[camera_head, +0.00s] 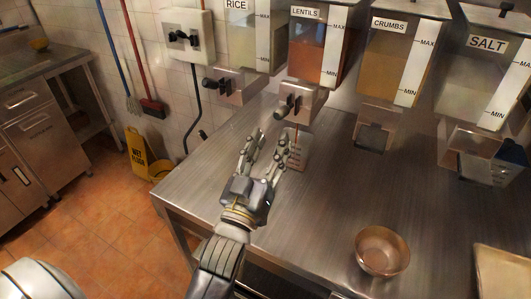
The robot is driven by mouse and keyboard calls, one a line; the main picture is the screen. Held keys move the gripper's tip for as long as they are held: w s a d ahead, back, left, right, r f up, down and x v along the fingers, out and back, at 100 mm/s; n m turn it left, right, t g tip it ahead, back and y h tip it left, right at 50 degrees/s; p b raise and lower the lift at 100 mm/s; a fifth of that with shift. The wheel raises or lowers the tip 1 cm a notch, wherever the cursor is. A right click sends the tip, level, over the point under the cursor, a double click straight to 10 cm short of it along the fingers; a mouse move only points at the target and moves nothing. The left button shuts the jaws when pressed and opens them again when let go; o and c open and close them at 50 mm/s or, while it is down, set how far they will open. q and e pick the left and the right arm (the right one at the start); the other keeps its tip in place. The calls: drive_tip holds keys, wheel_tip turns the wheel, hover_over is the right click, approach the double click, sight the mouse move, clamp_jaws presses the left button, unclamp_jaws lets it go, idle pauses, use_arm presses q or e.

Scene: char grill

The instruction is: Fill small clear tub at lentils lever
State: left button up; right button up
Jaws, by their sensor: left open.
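The lentils dispenser (320,52) hangs on the back wall, with orange-red contents and MAX and MIN marks. Its lever (291,103) is a dark knob on the metal spout block below. My left gripper (271,142) is open just below and in front of this lever, with its fingers pointing up toward the spout. Nothing shows gripped between the fingers.
Rice (249,38), crumbs (393,62) and salt (484,84) dispensers flank the lentils. A copper bowl (382,262) stands on the steel counter (325,205), near a tray (503,272) at the right edge. The counter's middle is bare. A yellow wet-floor sign (140,156) stands left.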

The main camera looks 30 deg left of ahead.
sight(284, 111)
use_arm(q)
drive_tip(key=shift+v, duration=1.15)
idle(1.9)
drive_tip(key=w+r+g+p, duration=0.1)
drive_tip(key=w+p, duration=0.1)
drive_tip(key=w, duration=0.1)
drive_tip(key=w+r+g+p, duration=0.1)
drive_tip(key=w, duration=0.3)
drive_tip(key=w+a+r+m+g+h+p, duration=0.1)
drive_tip(key=w+r+p, duration=0.1)
drive_tip(key=w, duration=0.2)
drive_tip(key=shift+w+g+p, duration=0.2)
drive_tip(key=shift+g+p, duration=0.15)
drive_tip(key=shift+g, duration=0.05)
idle(0.4)
